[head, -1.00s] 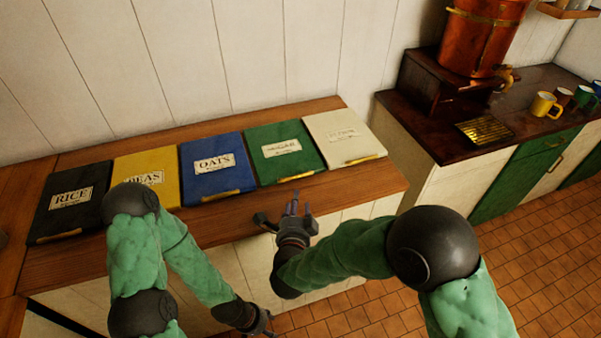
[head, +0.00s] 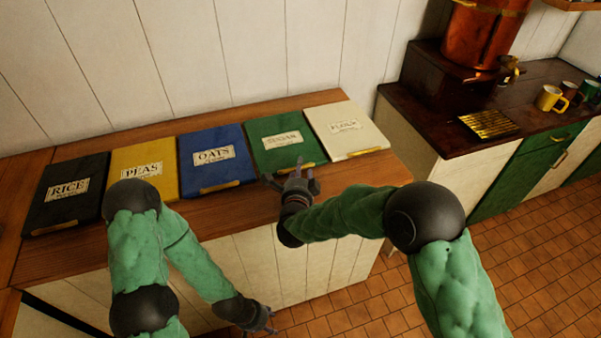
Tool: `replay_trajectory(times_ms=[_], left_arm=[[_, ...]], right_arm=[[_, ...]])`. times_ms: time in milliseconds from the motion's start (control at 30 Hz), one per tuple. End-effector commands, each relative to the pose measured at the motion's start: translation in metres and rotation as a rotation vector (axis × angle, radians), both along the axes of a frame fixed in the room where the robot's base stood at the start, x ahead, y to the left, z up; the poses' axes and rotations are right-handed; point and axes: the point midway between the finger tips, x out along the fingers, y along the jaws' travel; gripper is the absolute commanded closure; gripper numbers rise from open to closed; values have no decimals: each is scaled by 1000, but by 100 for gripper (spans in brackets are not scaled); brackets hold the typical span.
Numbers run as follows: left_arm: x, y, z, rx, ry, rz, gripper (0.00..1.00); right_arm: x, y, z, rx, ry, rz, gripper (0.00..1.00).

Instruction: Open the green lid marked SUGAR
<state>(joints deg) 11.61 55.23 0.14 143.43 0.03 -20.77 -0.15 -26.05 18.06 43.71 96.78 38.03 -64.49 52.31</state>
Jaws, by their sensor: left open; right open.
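The green lid marked SUGAR (head: 283,141) lies flat and shut on the wooden counter, between the blue OATS lid (head: 212,160) and the white FLOUR lid (head: 346,128). Its brass handle (head: 307,167) runs along the front edge, partly behind my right gripper. My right gripper (head: 292,177) is open and empty, with its fingers pointing at the front edge of the green lid. I cannot tell whether it touches the handle. My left gripper (head: 268,322) is open and empty, low in front of the counter's white front.
The yellow PEAS lid (head: 143,170) and black RICE lid (head: 68,191) lie to the left on the counter (head: 240,209). At right, a dark worktop holds a copper urn (head: 480,40), a brass grate (head: 488,125) and mugs (head: 550,98). The tiled floor (head: 530,250) is clear.

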Motion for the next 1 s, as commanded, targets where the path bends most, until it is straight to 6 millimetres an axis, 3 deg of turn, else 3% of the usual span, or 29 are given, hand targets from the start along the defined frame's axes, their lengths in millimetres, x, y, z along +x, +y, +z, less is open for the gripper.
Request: replay_trajectory(times_ms=[233,400,767,1000], left_arm=[[0,0,0,0,0,0,51],[0,0,0,0,0,0,51],[0,0,6,0,0,0,51],[0,0,32,0,0,0,51]], right_arm=[[0,0,0,0,0,0,57],[0,0,0,0,0,-1,100],[1,0,5,-3,8,-1,100],[3,0,25,-16,47,-1,100]])
